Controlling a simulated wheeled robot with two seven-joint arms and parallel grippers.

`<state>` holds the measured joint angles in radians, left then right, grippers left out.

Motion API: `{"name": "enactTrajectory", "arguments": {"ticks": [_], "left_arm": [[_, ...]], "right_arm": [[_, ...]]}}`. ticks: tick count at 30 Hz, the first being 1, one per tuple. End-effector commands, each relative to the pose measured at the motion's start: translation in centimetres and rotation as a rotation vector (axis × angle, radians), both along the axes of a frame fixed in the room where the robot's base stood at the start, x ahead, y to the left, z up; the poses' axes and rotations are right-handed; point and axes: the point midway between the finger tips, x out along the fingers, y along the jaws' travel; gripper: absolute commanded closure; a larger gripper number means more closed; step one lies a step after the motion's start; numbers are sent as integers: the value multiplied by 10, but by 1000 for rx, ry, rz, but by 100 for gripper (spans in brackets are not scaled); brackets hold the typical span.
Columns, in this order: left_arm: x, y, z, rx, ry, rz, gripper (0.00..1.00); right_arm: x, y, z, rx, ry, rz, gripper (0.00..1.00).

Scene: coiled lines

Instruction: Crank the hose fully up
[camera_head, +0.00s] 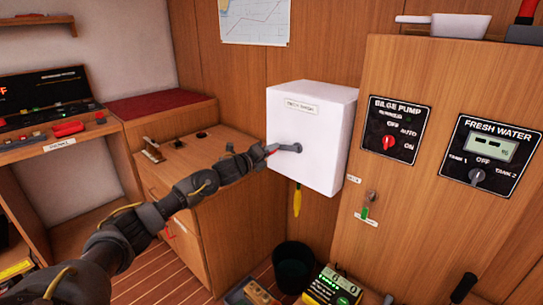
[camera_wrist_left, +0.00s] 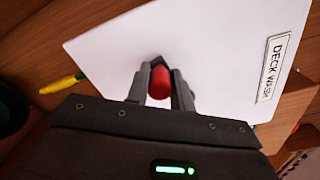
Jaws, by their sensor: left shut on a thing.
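The white deck wash box (camera_head: 300,110) is mounted on the wood wall; its labelled face also shows in the left wrist view (camera_wrist_left: 215,45). A grey crank arm (camera_head: 290,148) is on its front, with a red knob (camera_wrist_left: 160,84) at the end. My left gripper (camera_head: 267,151) is shut on the red knob, with one finger on each side of it in the left wrist view. The yellow hose end (camera_head: 297,201) hangs just below the box, and it also shows in the left wrist view (camera_wrist_left: 62,84). The hose inside is hidden. My right gripper is not in view.
A wood cabinet (camera_head: 390,80) with bilge pump (camera_head: 393,128) and fresh water (camera_head: 489,152) panels stands close on the right. A low wood counter (camera_head: 195,155) is below my left arm.

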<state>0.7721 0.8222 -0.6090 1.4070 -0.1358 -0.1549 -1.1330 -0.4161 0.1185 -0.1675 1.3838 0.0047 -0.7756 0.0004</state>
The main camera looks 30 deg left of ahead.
Motion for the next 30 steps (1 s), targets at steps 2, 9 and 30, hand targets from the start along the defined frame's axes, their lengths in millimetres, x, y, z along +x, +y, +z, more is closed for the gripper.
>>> {"name": "enactTrajectory", "arguments": {"ticks": [2,9,30], "left_arm": [[0,1,3,15,-7,1,100],[0,1,4,32,-10,1,100],[0,1,3,31,-8,0,55]], "right_arm": [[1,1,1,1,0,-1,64],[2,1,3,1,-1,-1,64],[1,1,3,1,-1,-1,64]]}}
